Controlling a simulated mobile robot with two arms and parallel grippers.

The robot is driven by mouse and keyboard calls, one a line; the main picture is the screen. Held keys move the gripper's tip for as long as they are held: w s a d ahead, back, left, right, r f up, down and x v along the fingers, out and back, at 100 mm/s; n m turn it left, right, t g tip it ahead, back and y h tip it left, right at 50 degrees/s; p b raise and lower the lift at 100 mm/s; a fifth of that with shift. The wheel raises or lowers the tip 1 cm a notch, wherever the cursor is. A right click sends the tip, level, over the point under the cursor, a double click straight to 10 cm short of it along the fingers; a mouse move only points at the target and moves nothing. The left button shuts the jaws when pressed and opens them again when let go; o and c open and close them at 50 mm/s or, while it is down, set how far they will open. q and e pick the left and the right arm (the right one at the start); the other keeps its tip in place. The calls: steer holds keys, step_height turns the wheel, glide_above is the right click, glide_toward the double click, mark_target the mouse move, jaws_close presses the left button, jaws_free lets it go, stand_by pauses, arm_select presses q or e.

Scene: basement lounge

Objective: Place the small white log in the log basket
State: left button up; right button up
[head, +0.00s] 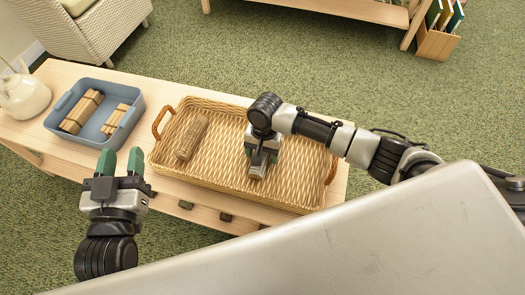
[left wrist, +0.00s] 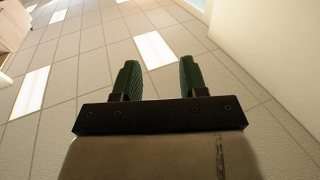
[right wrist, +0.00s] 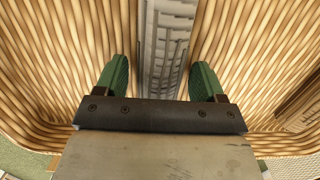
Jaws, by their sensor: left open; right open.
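The small white log (right wrist: 168,45) lies between my right fingers in the right wrist view, pale with grey markings. In the head view its end (head: 258,171) shows below my right gripper (head: 259,157), inside the wicker log basket (head: 220,188). My right gripper (right wrist: 162,76) is open, with a finger on each side of the log and gaps showing. A brown log (head: 193,137) lies in the basket's left part; it also shows at the right of the right wrist view (right wrist: 301,104).
The basket stands on a light wooden table (head: 66,72). A blue-grey tray (head: 132,88) holding bundled sticks (head: 82,111) and a smaller bundle (head: 115,119) is left of it. A white kettle (head: 22,97) is at the table's left end.

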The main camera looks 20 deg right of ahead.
steer(key=shift+r, duration=0.1)
